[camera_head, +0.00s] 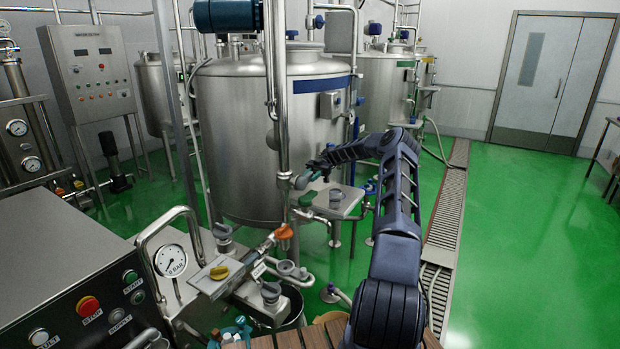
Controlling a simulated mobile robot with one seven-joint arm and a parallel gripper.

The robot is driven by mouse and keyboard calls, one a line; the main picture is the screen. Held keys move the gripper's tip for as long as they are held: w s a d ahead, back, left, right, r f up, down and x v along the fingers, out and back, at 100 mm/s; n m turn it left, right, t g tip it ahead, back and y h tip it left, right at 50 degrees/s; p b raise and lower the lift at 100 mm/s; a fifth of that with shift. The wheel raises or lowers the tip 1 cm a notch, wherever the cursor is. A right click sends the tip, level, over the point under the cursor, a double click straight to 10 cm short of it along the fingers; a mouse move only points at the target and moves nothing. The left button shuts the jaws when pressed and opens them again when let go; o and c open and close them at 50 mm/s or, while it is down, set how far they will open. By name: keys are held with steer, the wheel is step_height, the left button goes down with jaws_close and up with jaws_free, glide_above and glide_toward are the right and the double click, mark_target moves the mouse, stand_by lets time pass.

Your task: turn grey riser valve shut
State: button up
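A steel riser pipe (279,120) runs upright in front of the large tank. A small grey valve handle (301,182) shows beside the riser, just below my gripper (313,172). My arm reaches in from the lower right and bends left at its elbow, so the gripper points left towards the riser. The fingers are close to the grey handle. I cannot tell whether they touch it or are around it. The fingers are small and dark here, and their opening is not clear. The handle's exact angle is also unclear.
An orange valve handle (284,232) sits lower on the riser, and a yellow one (219,272) is nearer. A pressure gauge (171,261) and a control box (75,290) stand at the left front. A small steel shelf (343,205) is just right of the riser. Green floor is open at right.

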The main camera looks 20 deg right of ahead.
steer(key=shift+o, duration=0.4)
steer(key=shift+r, duration=0.1)
step_height(320, 180, up, 20)
stand_by(0.6)
steer(key=shift+a, duration=0.1)
